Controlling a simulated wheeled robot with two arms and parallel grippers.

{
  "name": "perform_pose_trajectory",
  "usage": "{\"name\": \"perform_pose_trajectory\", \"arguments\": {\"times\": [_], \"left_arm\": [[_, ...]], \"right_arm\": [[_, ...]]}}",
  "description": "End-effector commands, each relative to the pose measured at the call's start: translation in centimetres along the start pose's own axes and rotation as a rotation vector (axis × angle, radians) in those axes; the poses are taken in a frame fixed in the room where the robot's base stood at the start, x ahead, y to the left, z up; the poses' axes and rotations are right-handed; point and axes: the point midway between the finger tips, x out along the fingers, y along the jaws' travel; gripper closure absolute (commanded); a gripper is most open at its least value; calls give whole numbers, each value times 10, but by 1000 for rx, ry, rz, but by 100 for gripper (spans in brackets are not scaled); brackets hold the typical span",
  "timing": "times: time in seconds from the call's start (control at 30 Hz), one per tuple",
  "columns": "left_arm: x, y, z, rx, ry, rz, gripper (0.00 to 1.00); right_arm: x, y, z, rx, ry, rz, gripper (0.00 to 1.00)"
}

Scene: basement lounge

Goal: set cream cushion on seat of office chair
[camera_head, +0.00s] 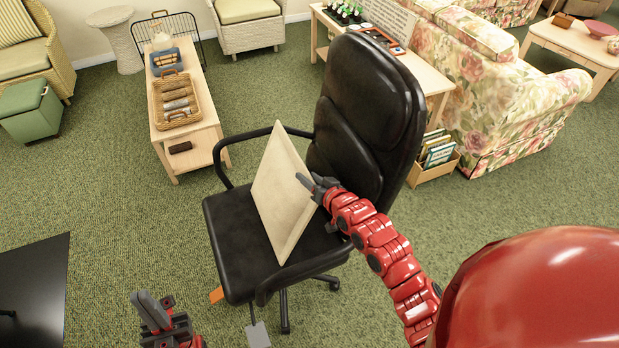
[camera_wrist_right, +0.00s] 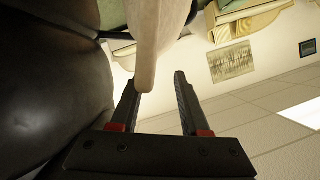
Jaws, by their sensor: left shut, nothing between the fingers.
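The cream cushion (camera_head: 284,190) stands tilted on edge on the black seat (camera_head: 238,238) of the office chair (camera_head: 367,112), between the armrests. Its flat face is toward the left. My right gripper (camera_head: 312,186) is at the cushion's right edge, in front of the backrest. In the right wrist view the fingers (camera_wrist_right: 158,84) are apart; the cushion edge (camera_wrist_right: 151,45) reaches to the tips, close to the left finger, and is not clamped. My left gripper (camera_head: 152,309) is shut and empty, low in front of the chair at the left.
A low wooden bench (camera_head: 197,138) with a wicker basket (camera_head: 175,101) stands behind the chair at the left. A floral sofa (camera_head: 515,85) and a book crate (camera_head: 434,170) are at the right. A black surface (camera_head: 38,290) lies at the lower left. Green carpet between is clear.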

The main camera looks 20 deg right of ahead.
Motion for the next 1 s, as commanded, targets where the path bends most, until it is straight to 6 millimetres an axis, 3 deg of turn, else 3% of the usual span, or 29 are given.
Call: {"name": "perform_pose_trajectory", "arguments": {"times": [0.33,0.47,1.0], "left_arm": [[0,0,0,0,0,0,100],[-2,0,0,0,0,0,100],[-8,0,1,0,0,0,100]], "right_arm": [[-1,0,1,0,-1,1,50],[-10,2,0,-1,0,2,50],[-111,2,0,0,1,5,50]]}}
